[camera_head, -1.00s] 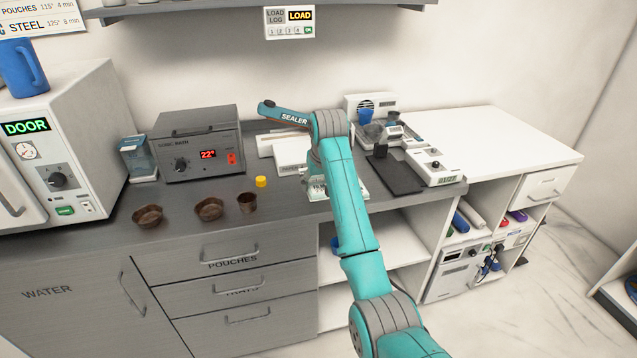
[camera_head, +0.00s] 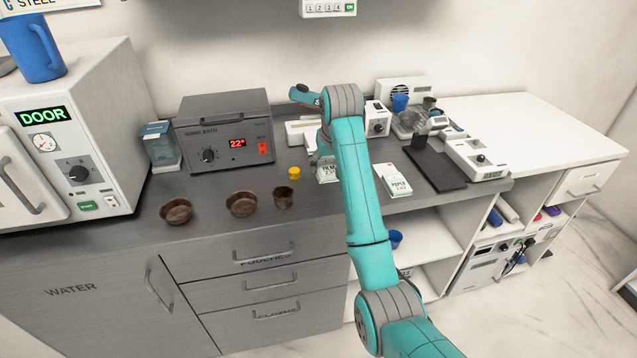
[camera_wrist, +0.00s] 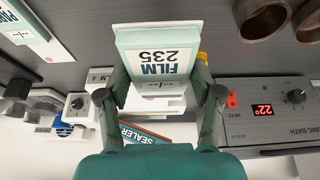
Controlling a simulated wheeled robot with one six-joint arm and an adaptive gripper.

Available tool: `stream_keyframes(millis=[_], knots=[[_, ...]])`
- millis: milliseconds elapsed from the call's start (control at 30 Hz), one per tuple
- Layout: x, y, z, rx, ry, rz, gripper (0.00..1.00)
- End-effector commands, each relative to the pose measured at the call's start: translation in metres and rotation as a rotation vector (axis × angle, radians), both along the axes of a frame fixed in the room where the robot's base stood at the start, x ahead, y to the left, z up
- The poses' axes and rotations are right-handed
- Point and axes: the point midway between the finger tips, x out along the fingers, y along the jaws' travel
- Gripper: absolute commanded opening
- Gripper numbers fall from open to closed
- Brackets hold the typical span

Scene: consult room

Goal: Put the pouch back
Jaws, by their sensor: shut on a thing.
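A white pouch packet marked FILM 235 (camera_wrist: 160,55) is between the two fingers of my gripper (camera_wrist: 162,93) in the wrist view, upside down there. My gripper is shut on it. In the head view my teal arm partly hides the packet (camera_head: 328,172), low over the counter; I cannot tell whether it touches the counter. A second white packet, marked PAPER (camera_head: 394,180), lies on the counter to the right of my arm. A drawer labelled POUCHES (camera_head: 265,258) is shut below the counter.
A grey sonic bath (camera_head: 225,130), a yellow cap (camera_head: 294,173) and brown bowls (camera_head: 241,204) stand left of my arm. The front counter strip between bowls and packets is clear.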

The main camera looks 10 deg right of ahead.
Motion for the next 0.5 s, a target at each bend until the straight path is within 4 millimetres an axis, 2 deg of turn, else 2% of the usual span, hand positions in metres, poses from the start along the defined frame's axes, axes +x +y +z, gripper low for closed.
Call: stream_keyframes(millis=[100,200,500], knots=[[-0.001,0.000,-0.024,0.000,0.004,0.000,0.35],[-0.001,0.000,-0.038,0.000,0.002,0.000,0.35],[0.000,0.000,-0.061,0.000,0.001,0.000,0.35]])
